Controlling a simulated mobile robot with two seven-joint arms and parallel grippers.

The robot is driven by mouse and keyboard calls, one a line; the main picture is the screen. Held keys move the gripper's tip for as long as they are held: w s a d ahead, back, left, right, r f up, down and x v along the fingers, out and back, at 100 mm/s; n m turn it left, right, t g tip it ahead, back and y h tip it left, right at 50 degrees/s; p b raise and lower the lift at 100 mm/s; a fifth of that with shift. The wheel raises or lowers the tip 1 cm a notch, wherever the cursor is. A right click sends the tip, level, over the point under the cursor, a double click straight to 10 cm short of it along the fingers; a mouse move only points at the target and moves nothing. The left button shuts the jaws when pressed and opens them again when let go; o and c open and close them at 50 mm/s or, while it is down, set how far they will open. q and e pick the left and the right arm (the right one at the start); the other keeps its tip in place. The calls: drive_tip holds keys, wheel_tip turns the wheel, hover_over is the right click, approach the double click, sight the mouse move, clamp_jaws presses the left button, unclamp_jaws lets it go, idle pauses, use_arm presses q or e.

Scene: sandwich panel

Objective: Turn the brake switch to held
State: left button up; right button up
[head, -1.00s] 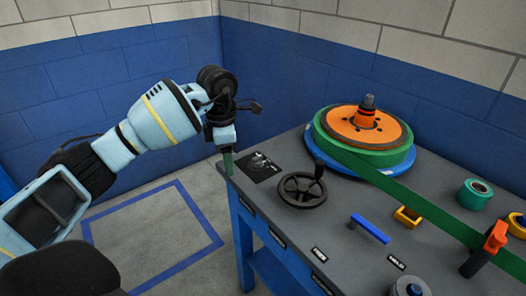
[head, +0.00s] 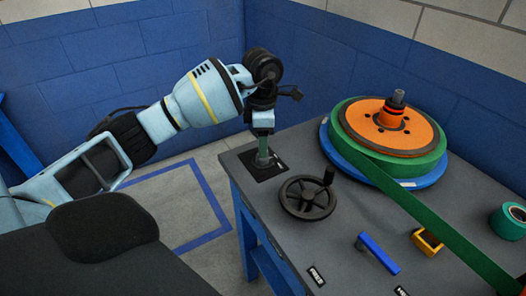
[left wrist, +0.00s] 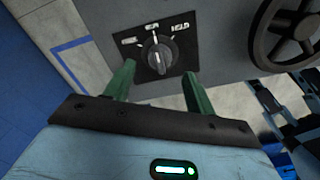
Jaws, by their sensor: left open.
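The brake switch is a dark round knob (left wrist: 158,52) on a black plate (left wrist: 182,25) with white labels; the right-hand label appears to read HELD. The knob's light mark points up, roughly towards the middle label. In the head view the plate (head: 278,173) lies at the table's near left corner, and the knob is hidden by my gripper. My left gripper (head: 263,163) points down over the plate. In the left wrist view its green fingers (left wrist: 159,88) are open and apart, either side of the knob's lower edge, with nothing between them. My right gripper is out of view.
A black handwheel (head: 307,197) stands right of the plate. A reel with green band and orange hub (head: 390,128) sits behind it on a blue disc. A blue handle (head: 378,252), a yellow block (head: 427,242) and a green roll (head: 510,219) are further right on the grey table (head: 350,215).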

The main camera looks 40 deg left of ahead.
use_arm(q)
drive_tip(key=shift+f, duration=2.35)
drive_tip(key=c, duration=1)
drive_tip(key=shift+o, duration=0.2)
drive_tip(key=shift+m, duration=0.4)
drive_tip(key=m, duration=0.3)
drive_tip(key=shift+m, duration=0.4)
drive_tip(key=m, duration=0.5)
drive_tip(key=shift+b, duration=0.35)
drive_tip(key=shift+m, duration=0.3)
